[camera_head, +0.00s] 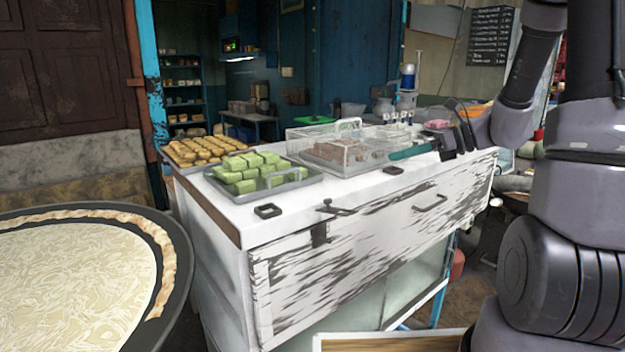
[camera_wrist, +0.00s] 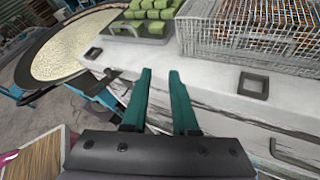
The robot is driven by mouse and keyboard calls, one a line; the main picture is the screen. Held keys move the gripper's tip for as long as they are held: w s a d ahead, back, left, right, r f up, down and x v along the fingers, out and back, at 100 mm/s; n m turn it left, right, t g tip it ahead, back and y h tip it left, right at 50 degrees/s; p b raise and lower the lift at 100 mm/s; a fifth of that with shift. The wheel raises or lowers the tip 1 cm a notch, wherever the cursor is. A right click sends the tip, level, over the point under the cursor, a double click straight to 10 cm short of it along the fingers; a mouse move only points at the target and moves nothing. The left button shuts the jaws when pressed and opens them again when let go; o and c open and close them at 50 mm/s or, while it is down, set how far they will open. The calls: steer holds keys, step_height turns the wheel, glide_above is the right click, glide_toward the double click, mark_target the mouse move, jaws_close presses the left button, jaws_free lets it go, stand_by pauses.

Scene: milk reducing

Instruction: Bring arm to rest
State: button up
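My gripper (camera_wrist: 160,92) shows in the wrist view with two green fingers spread apart and nothing between them. In the head view my gripper (camera_head: 412,151) is at the right, over the front of the white counter (camera_head: 345,220), and its fingers point left. My grey arm comes in from the right edge of the head view. In the wrist view the fingers are over the counter's front edge, short of the goods on top.
A tray of green blocks (camera_head: 262,172), a tray of brown pastries (camera_head: 200,150) and a clear lidded box (camera_head: 345,148) stand on the counter. A wide round pan (camera_head: 75,285) is at the left. A blue-topped bottle (camera_head: 408,78) stands behind. Handles (camera_head: 430,203) stick out in front.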

steer(key=s+d+r+n+t+h, duration=0.1)
steer(key=s+r+n+h, duration=0.4)
steer(key=s+n, duration=0.3)
steer(key=s+d+r+n+t+h, duration=0.1)
steer(key=s+r+n+h, duration=0.4)
steer(key=n, duration=0.8)
steer(key=s+d+r, duration=0.1)
steer(key=s+r, duration=0.1)
steer(key=s, duration=0.2)
steer(key=shift+s+n+h, duration=0.3)
steer(key=shift+n, duration=0.1)
steer(key=shift+d, duration=0.1)
